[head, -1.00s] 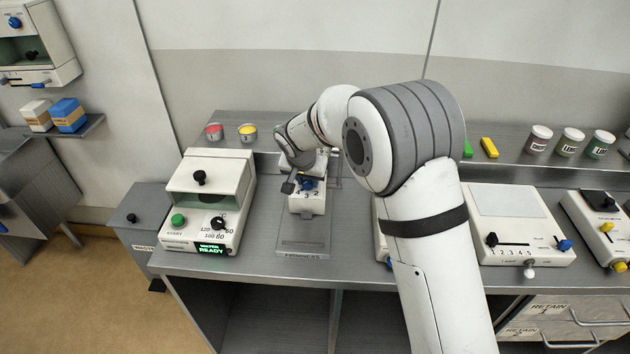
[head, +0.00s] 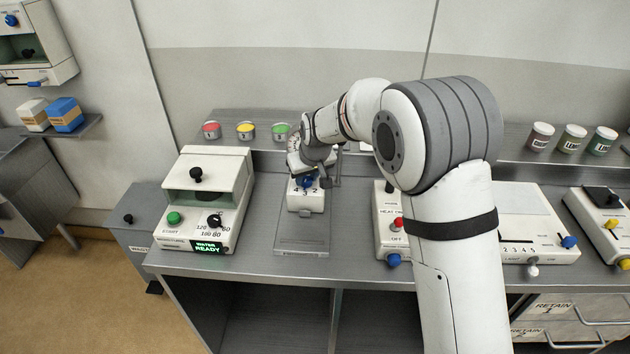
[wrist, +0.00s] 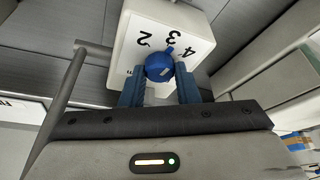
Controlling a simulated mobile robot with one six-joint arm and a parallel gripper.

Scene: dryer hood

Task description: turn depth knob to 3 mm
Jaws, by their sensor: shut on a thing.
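The blue depth knob (wrist: 158,67) sits on the white numbered block (head: 307,203). In the wrist view its face shows 2, 3 and 4 beside the knob; the knob's small blue tip appears to point at the 3. My gripper (wrist: 160,84) has its two blue fingers on either side of the knob and is shut on it. In the head view the knob (head: 305,181) shows below my wrist, with the fingers too small to make out clearly.
A white hooded unit (head: 207,203) with a green "WATER READY" display stands to the left. A unit with red and blue knobs (head: 391,236) stands to the right, partly behind my arm. Red, yellow and green tins (head: 245,131) stand behind.

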